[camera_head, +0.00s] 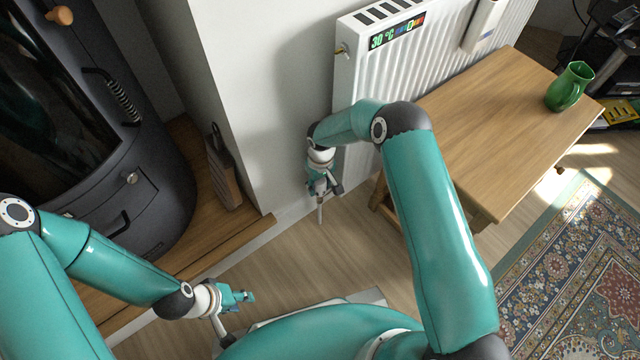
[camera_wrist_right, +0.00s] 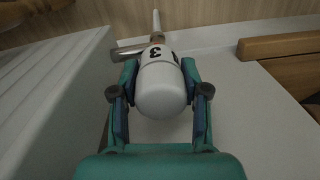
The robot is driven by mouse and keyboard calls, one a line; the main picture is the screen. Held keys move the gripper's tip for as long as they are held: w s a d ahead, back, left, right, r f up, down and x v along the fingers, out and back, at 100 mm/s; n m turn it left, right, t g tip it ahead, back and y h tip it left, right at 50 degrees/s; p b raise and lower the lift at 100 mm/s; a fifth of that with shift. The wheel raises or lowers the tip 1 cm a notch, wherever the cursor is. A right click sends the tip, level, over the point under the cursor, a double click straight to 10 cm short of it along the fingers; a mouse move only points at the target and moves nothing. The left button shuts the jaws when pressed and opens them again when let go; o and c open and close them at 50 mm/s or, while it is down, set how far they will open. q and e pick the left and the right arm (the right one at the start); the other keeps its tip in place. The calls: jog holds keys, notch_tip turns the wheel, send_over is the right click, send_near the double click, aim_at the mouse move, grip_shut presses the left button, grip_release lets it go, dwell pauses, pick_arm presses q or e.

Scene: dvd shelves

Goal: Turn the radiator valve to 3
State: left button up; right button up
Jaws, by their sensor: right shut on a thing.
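The white radiator (camera_head: 400,75) stands against the wall at the upper middle of the head view. Its white valve head (camera_wrist_right: 162,88) sits between the fingers of my right gripper (camera_wrist_right: 160,95) in the right wrist view, and the gripper is shut on it. A black "3" shows on the valve's collar, near the metal pipe fitting. In the head view my right gripper (camera_head: 322,185) is low beside the radiator's left end, and the valve is mostly hidden there. My left gripper (camera_head: 240,298) is at the lower left over the floor, far from the radiator; its fingers are too small to judge.
A wooden table (camera_head: 490,120) with a green jug (camera_head: 570,87) stands close to the right of my right arm. A black stove (camera_head: 90,130) stands at the left on a wooden hearth (camera_head: 225,240). A patterned rug (camera_head: 570,270) lies at the lower right.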

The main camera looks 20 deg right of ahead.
jog(key=shift+f+m, duration=0.1)
jog(key=shift+m, duration=0.2)
jog(key=o, duration=1.2)
jog(key=shift+c, duration=0.2)
jog(key=shift+r, duration=0.25)
jog(key=r, duration=1.1)
jog(key=shift+d+r, duration=0.2)
jog(key=shift+r, duration=0.1)
